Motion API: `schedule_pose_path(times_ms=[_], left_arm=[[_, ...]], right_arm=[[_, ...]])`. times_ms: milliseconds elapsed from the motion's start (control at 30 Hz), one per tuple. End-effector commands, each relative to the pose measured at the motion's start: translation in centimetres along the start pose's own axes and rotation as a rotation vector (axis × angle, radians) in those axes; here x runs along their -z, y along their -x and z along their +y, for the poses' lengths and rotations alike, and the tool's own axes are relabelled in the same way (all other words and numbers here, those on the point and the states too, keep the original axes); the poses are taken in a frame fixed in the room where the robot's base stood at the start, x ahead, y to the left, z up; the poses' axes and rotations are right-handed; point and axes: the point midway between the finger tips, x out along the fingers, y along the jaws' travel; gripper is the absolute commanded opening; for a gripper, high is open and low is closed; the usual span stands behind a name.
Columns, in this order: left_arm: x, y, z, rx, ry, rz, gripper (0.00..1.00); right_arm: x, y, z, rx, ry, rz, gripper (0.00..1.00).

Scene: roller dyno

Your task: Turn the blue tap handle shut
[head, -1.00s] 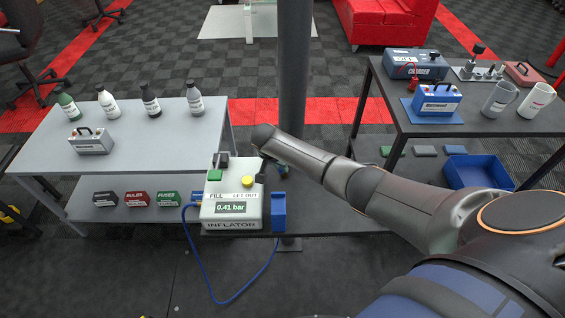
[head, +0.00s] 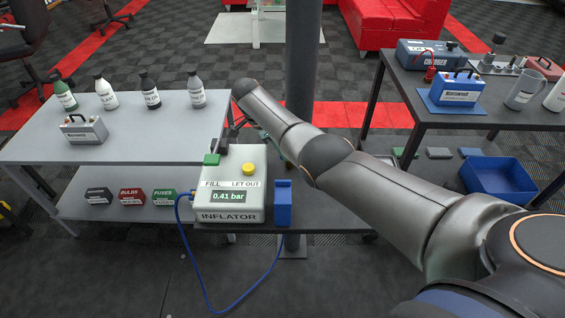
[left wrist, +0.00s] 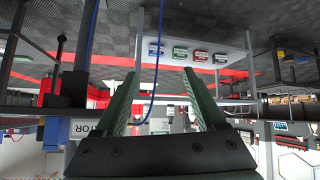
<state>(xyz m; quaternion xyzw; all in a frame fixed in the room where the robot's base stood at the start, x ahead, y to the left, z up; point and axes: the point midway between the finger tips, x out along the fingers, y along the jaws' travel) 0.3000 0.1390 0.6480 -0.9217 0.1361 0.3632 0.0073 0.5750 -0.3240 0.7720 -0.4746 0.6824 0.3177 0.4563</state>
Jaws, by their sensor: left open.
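The inflator (head: 228,214) is a pale box with a green FILL button, a yellow LET OUT button and a display reading 0.41 bar. A blue hose (head: 206,292) leaves its left side and loops down. A blue upright piece (head: 283,205) stands just right of it; I cannot tell whether this is the tap handle. No tap handle is clearly recognisable.
A grey table (head: 130,150) with bottles and a small case stands left, with labelled boxes on its lower shelf. A blue bin (head: 497,180) sits below. A post (head: 302,70) rises behind the inflator.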

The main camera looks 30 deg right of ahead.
Motion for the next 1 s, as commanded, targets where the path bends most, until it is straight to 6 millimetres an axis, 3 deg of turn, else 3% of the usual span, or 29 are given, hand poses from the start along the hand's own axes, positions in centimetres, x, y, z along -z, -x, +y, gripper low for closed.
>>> schedule_pose_path(times_ms=[100, 400, 1000], left_arm=[[-1.0, -1.7, 0.5, -0.018, -0.008, 0.002, 0.72], [-2.9, -2.9, -0.3, -0.007, -0.01, 0.003, 0.72], [-3.1, -3.0, -0.5, -0.004, -0.011, 0.007, 0.72]], right_arm=[[-0.1, -0.8, -0.2, -0.028, -0.064, 0.004, 0.0], [0.1, -0.4, -0.4, -0.07, -0.165, 0.005, 0.0], [0.4, -0.1, -0.4, -0.085, -0.199, 0.008, 0.0]])
